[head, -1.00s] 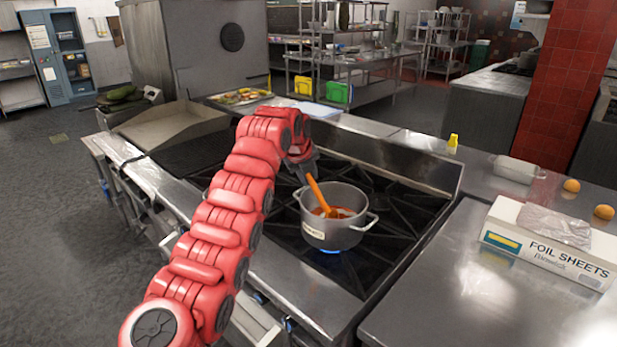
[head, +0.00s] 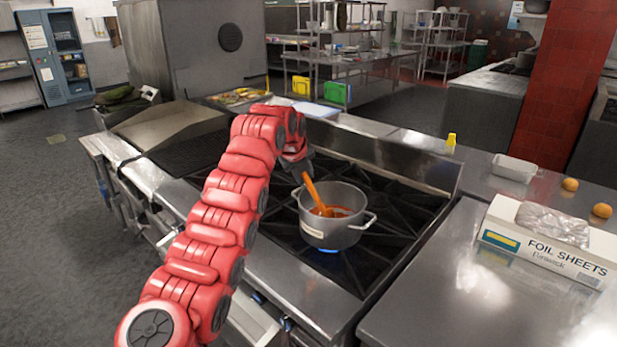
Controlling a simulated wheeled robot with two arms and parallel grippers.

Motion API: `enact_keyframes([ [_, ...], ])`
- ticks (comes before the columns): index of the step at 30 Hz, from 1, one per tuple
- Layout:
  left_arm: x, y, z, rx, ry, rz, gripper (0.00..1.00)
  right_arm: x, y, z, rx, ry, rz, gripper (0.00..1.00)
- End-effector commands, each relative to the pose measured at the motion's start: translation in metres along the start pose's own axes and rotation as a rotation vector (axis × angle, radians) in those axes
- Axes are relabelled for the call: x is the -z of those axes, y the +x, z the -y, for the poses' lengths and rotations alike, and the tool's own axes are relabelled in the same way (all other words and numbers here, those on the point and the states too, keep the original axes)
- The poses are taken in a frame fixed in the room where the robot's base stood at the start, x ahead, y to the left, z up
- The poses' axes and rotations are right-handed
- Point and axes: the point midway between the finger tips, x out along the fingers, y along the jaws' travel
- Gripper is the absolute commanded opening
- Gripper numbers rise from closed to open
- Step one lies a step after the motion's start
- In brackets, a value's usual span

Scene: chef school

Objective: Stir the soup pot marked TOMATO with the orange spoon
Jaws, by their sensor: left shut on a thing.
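A grey metal pot (head: 331,234) with two side handles and a pale label on its front stands on the stove's grate, with a blue flame under it. The label's words are too small to read. Red-orange soup shows inside. The orange spoon (head: 314,194) stands tilted in the soup, its handle up and to the left. My left gripper (head: 305,176) is shut on the top of the spoon's handle, above the pot's left rim. The spoon's lower end is hidden in the soup. My right gripper is not in view.
The black stove top (head: 400,212) around the pot is clear. A tray of food (head: 238,97) lies behind the griddle.

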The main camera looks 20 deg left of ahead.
Motion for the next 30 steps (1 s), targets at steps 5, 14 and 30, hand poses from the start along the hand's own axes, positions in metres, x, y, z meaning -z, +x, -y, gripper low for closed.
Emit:
enact_keyframes([
  [5,0.008,0.001,0.02,0.002,0.003,0.0,0.0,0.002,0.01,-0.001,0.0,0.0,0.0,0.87],
  [14,0.018,0.006,0.041,0.002,0.001,0.001,0.0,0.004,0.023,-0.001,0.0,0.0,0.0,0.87],
  [30,-0.005,-0.04,0.062,0.001,0.001,0.001,0.0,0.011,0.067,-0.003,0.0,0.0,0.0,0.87],
])
